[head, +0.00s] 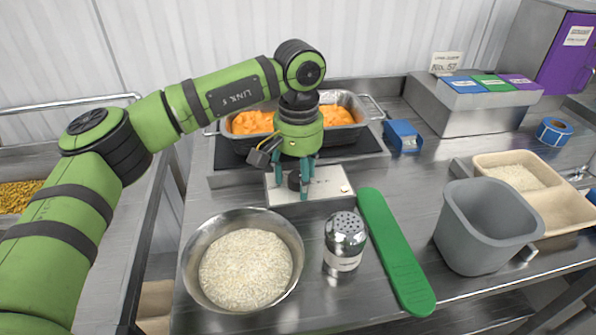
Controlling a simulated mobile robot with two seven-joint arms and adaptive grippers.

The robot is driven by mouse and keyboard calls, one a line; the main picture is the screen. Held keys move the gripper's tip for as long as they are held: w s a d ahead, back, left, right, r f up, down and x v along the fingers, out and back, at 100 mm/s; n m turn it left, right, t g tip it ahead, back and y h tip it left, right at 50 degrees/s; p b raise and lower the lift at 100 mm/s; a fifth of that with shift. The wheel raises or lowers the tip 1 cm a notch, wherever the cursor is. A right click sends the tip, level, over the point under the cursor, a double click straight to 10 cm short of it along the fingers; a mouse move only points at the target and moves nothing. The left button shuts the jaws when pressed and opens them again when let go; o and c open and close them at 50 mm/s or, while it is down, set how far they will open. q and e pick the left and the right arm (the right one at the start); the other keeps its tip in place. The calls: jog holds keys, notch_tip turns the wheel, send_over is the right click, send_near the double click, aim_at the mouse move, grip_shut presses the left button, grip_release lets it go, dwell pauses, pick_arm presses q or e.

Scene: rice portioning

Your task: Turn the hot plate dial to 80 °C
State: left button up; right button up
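The hot plate has a dark heating top (368,146) at the back middle of the counter. Its pale control panel (326,187) faces the front. A small dark dial (293,181) sits toward the panel's left side, and its setting is too small to read. My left gripper (294,188) points down over the panel. Its teal fingers are apart, with the dial showing between them. I cannot tell whether they touch the dial. My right gripper is not in view.
A metal pan (343,106) of orange food stands on the hot plate. In front are a steel bowl of rice (193,270), a shaker (344,243) and a green paddle (395,252). A grey bin (480,235) and a beige tray (565,208) stand at right.

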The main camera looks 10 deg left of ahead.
aim_at(298, 176)
pick_arm(q)
jog(key=shift+w+r, duration=0.1)
jog(key=shift+r, duration=0.1)
notch_tip(298, 176, up, 12)
dwell(0.5)
